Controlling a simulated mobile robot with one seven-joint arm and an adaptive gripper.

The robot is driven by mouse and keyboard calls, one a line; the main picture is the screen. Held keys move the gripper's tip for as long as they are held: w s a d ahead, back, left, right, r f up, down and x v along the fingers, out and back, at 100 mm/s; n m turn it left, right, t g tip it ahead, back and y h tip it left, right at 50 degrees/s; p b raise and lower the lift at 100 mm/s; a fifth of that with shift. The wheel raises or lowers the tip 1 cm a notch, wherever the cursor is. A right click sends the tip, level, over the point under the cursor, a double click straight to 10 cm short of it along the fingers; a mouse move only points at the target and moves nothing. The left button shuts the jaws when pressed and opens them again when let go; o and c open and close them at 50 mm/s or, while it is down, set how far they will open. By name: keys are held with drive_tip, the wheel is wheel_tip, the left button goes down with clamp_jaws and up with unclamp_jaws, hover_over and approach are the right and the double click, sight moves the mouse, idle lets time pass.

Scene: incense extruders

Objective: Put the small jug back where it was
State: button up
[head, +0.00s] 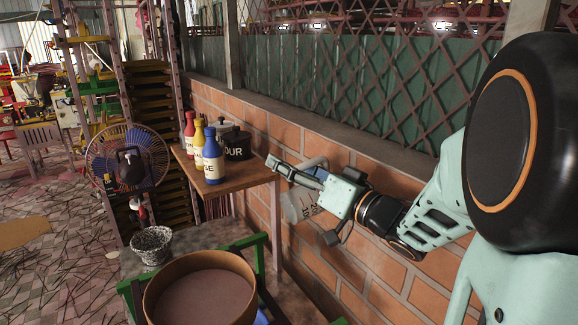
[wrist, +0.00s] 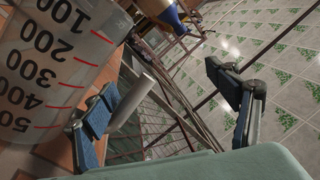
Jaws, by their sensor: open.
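A small translucent measuring jug (head: 301,206) with dark markings shows in the head view, just below my gripper and in front of the brick wall. In the wrist view the jug (wrist: 50,70) fills the left side, tilted in the picture, with black numbers and red lines. My gripper (head: 294,167) is open. In the wrist view the blue pads of my gripper (wrist: 167,98) are wide apart, the left one close beside the jug. A pale bar (wrist: 141,97) beside that pad may be the handle. What supports the jug cannot be told.
A wooden table (head: 235,186) left of my gripper holds red (head: 190,133), yellow (head: 199,147) and blue (head: 214,160) bottles and a black pot (head: 237,143). A large round tub (head: 178,263) and a speckled pot (head: 152,246) stand nearer. The brick wall (head: 345,262) is close behind my gripper.

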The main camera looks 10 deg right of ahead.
clamp_jaws()
idle(0.4)
drive_tip(key=shift+r, duration=0.1)
